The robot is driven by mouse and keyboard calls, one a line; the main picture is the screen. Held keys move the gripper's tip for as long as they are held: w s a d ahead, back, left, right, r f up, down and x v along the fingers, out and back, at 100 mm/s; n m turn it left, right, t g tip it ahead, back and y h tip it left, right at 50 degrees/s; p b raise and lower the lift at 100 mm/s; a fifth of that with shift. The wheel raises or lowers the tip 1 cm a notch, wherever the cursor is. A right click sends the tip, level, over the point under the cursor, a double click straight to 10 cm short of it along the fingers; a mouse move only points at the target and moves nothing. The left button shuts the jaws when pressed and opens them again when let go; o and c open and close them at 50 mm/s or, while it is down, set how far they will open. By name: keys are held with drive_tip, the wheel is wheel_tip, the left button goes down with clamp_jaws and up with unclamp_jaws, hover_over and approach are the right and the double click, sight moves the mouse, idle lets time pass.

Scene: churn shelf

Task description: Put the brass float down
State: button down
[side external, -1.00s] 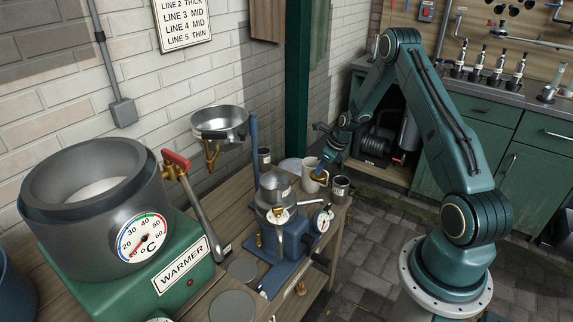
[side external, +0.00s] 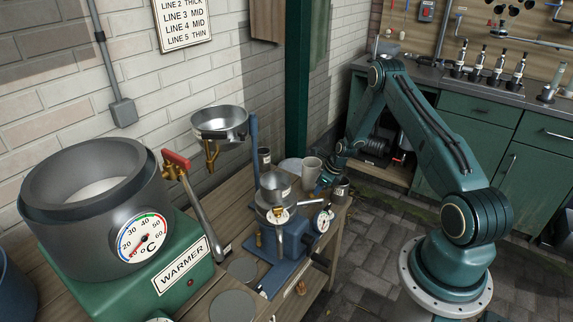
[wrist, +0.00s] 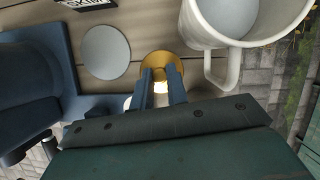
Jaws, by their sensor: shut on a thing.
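The brass float (wrist: 160,62) shows in the wrist view as a round gold shape between my two blue fingers. My gripper (wrist: 162,76) is shut on it. The float is close over the wooden bench, and I cannot tell whether it touches the wood. In the side view my gripper (side external: 323,184) is low at the far end of the bench, behind the blue-based machine. The float is hidden there.
A pale mug (wrist: 245,22) stands close to the right of the float, its handle towards my gripper. A grey disc (wrist: 106,52) lies to the left, beside a blue base (wrist: 38,85).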

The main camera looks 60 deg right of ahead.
drive_tip(key=shift+f, duration=1.05)
drive_tip(key=shift+f, duration=0.15)
drive_tip(key=c, duration=1.4)
unclamp_jaws()
drive_tip(key=shift+v, duration=6.15)
